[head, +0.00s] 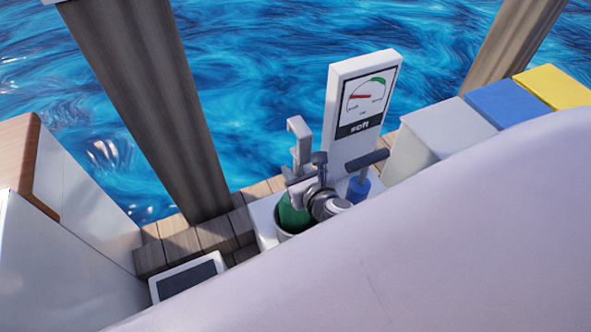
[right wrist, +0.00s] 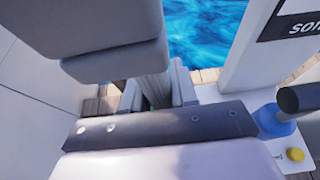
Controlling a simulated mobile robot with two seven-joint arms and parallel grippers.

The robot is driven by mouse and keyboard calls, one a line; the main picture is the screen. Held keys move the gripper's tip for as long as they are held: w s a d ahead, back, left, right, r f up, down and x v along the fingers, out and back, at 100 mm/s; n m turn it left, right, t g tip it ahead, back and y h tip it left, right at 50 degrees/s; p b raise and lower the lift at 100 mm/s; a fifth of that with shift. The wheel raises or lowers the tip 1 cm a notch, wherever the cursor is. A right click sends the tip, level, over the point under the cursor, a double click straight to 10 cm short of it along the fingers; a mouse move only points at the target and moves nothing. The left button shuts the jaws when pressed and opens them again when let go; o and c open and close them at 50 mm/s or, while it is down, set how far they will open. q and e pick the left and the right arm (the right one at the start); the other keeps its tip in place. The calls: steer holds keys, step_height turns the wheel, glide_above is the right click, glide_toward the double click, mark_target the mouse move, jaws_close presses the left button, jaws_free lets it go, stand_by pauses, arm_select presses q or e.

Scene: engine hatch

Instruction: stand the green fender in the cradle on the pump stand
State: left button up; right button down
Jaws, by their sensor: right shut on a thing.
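The green fender (head: 292,216) shows as a small green patch low in a round grey cradle (head: 284,238) on the white pump stand (head: 264,218). My right gripper (head: 298,187) is at the fender's upper end and shut on it. In the right wrist view my gripper fingers (right wrist: 158,96) show beyond a dark plate, with only a sliver of green between them. Most of the fender is hidden by the gripper and the cradle wall, so I cannot tell whether it rests on the cradle's bottom. My left gripper is not in view.
A gauge board (head: 362,105) reading "soft" stands behind the cradle. A blue pump (head: 358,190) with a dark handle (head: 367,160) is to the right. My pale arm covers the lower right.

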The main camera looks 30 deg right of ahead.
steer(key=shift+f, duration=0.1)
stand_by(0.3)
steer(key=c, duration=0.8)
jaws_free()
steer(key=shift+f, duration=0.1)
steer(key=p+v, duration=0.1)
steer(key=v, duration=0.6)
steer(key=shift+s, duration=0.1)
